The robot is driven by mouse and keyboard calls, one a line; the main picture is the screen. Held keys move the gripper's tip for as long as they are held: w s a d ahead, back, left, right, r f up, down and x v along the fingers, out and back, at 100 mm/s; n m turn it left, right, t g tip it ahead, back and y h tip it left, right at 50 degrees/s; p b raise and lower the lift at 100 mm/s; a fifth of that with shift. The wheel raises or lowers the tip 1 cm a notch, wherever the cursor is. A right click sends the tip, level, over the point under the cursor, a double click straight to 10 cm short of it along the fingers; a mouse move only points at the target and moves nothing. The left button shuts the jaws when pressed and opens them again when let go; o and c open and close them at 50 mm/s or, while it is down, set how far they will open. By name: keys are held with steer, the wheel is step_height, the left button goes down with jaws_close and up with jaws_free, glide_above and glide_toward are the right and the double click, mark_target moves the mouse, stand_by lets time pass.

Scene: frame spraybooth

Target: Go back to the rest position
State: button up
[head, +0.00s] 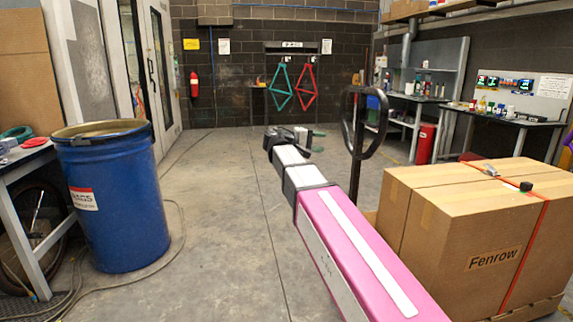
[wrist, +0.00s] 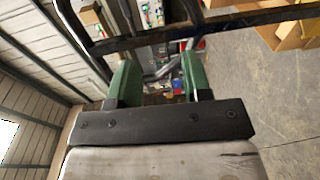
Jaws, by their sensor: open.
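My gripper (wrist: 160,80) shows in the wrist view with its two green fingers apart and nothing between them. In the head view my pink and grey arm reaches forward over the floor, and my gripper (head: 312,138) is at its far end, small and partly hidden by the wrist. A black bar of the looped handle (wrist: 210,25) crosses the wrist view just beyond the fingertips. I cannot tell whether they touch.
The black looped handle (head: 362,125) stands just right of my arm. A strapped cardboard box (head: 440,235) is at the right. A blue drum (head: 112,205) stands at the left beside a table. Open concrete floor (head: 230,200) lies between the drum and my arm. Shelves (head: 435,60) line the back right.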

steer(key=s+d+f+g+y, duration=0.1)
steer(key=s+d+f+y, duration=0.15)
steer(key=f, duration=0.65)
steer(key=s+d+f+g+y, duration=0.1)
steer(key=s+d+f+y, duration=0.15)
steer(key=f, duration=0.65)
steer(key=s+d+f+g+y, duration=0.1)
steer(key=s+d+f+y, duration=0.15)
steer(key=f, duration=0.65)
steer(key=s+f+m+g+y, duration=0.1)
steer(key=s+f+m+y, duration=0.1)
steer(key=s+f+y, duration=0.2)
steer(key=s+f+m+g+y, duration=0.1)
steer(key=s+f+y, duration=0.3)
steer(key=s+f, duration=0.5)
steer(key=shift+s+a+f+m, duration=0.15)
steer(key=shift+s+f+m, duration=0.25)
steer(key=shift+f, duration=2.4)
steer(key=shift+y, duration=0.25)
